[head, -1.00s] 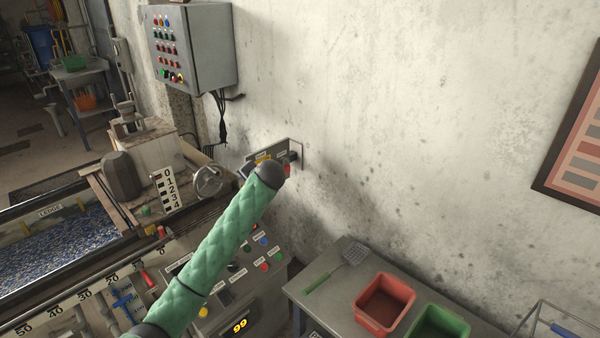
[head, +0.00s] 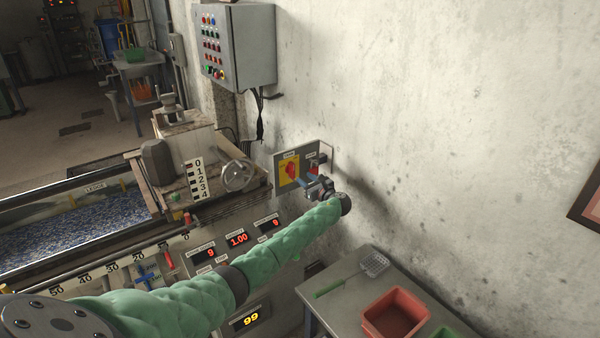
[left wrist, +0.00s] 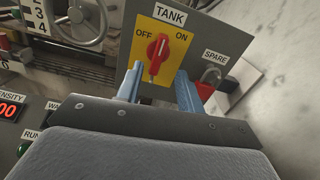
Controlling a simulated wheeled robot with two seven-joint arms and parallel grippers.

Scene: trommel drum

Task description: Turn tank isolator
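The tank isolator is a red rotary knob (left wrist: 158,55) on a yellow plate (left wrist: 142,42) under a TANK label, with OFF at left and ON at right. Its handle stands near upright, leaning slightly right at the top, between the two words. It also shows in the head view as a red knob (head: 291,170) on the grey wall panel. My left gripper (left wrist: 158,84) is open, its two blue fingers apart just short of the knob, one to each side. Nothing is between them. In the head view the left gripper (head: 312,184) is at the panel's lower right. My right gripper is out of view.
A red-handled SPARE switch (left wrist: 204,91) sits close to the right finger. A handwheel (head: 238,176) stands left of the panel. A grey control box (head: 236,45) hangs above. A bench with a red bin (head: 396,314) and slotted spatula (head: 374,265) lies below right.

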